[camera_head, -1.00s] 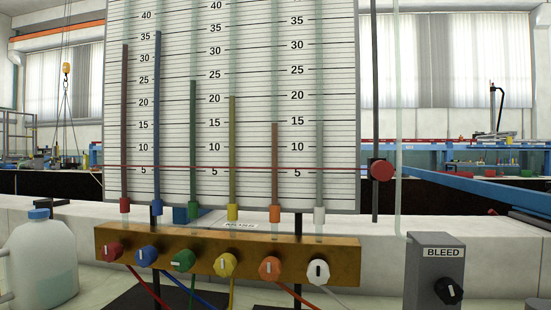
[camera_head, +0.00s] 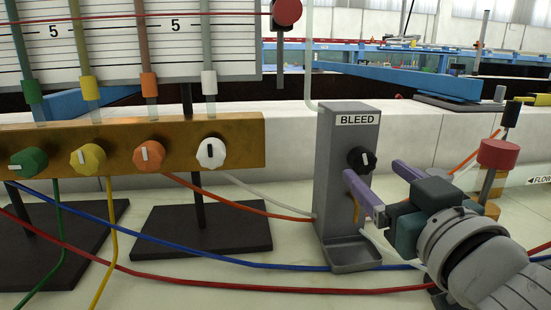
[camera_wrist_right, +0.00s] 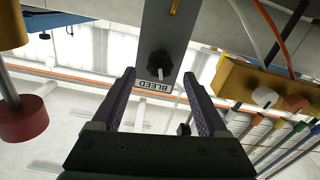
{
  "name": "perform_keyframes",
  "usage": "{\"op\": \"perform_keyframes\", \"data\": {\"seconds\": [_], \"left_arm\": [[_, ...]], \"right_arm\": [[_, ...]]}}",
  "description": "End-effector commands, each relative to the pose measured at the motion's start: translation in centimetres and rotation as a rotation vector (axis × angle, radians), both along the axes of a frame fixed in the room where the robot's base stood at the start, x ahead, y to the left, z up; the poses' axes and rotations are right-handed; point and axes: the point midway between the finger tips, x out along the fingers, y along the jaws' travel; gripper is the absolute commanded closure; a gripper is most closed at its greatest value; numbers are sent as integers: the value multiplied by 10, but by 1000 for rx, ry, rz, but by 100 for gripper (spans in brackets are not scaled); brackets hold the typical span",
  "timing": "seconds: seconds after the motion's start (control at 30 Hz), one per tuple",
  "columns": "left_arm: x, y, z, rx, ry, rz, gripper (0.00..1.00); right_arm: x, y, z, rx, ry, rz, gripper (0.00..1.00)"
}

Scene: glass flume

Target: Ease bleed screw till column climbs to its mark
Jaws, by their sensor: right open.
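The grey bleed box (camera_head: 333,205) stands right of the brass manifold, labelled BLEED. In the right wrist view the knob appears just beyond and between the open fingertips (camera_wrist_right: 158,76), with nothing gripped. The scale board (camera_head: 118,50) shows only its lower part; the column tops are cut off. My left gripper is out of view.
The brass manifold (camera_head: 110,130) carries green, yellow, orange and white knobs. Red, blue and other hoses cross the bench in front. A red-capped post (camera_head: 497,155) stands close right of my right gripper. The red slider knob (camera_head: 286,12) is at the board's edge.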

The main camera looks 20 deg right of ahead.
Motion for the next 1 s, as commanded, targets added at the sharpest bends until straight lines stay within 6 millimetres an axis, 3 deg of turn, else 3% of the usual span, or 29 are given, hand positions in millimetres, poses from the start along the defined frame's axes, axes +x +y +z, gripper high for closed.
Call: {"op": "perform_keyframes", "data": {"seconds": [0.1, 0.3, 0.63, 1.0], "left_arm": [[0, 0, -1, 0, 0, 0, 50], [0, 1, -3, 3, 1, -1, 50], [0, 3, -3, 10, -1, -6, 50], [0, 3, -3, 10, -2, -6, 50]], "right_arm": [[21, -5, 1, -3, -2, 1, 24], [42, -10, -1, 0, 0, 0, 24], [45, -11, 0, 0, 1, 0, 24], [45, -11, 0, 0, 0, 0, 64]]}}
